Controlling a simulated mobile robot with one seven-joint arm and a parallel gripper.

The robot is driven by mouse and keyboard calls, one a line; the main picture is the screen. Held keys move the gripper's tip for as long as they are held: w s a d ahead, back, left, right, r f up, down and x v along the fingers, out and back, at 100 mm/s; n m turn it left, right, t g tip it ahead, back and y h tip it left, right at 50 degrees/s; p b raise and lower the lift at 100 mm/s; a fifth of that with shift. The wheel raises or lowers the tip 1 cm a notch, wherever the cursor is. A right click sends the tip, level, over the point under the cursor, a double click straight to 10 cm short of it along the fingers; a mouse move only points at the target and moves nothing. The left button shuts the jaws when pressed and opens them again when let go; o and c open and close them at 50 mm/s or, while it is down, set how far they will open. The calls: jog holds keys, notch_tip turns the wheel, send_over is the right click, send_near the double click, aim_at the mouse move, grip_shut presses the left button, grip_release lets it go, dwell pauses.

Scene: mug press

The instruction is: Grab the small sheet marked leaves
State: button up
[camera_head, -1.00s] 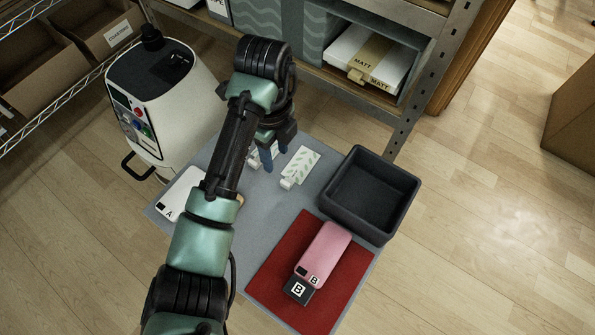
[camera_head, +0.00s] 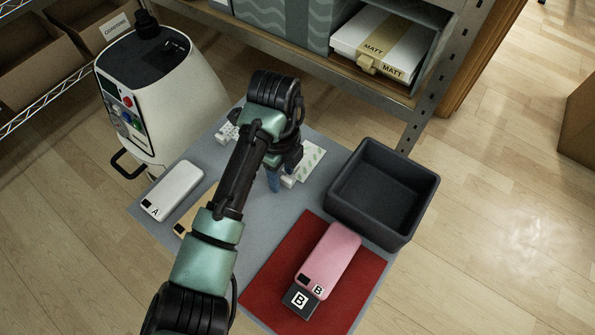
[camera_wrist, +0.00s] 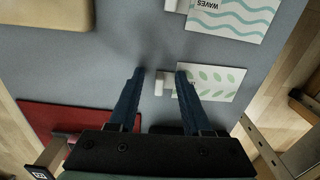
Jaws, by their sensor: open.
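The small leaves sheet (camera_head: 311,158), white with pale green leaf shapes, lies on the grey table; it also shows in the wrist view (camera_wrist: 218,86). A white block (camera_wrist: 163,84) sits at its near end. My gripper (camera_head: 284,176) is open above that end and hides part of the sheet in the head view. In the wrist view my gripper's fingertips (camera_wrist: 159,74) stand either side of the white block, with the right finger overlapping the sheet's edge. I cannot tell the height left between fingers and block. A similar sheet labelled WAVES (camera_wrist: 236,14) lies beside it.
A dark open bin (camera_head: 382,195) stands right of the sheet. A red mat (camera_head: 262,290) holds a pink phone-like case (camera_head: 330,258) and a black B block (camera_head: 300,300). A white A case (camera_head: 174,190) lies left. A shelf (camera_head: 380,95) stands behind the table.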

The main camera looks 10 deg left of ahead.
grip_shut()
jog(key=shift+r, duration=0.1)
dwell(0.4)
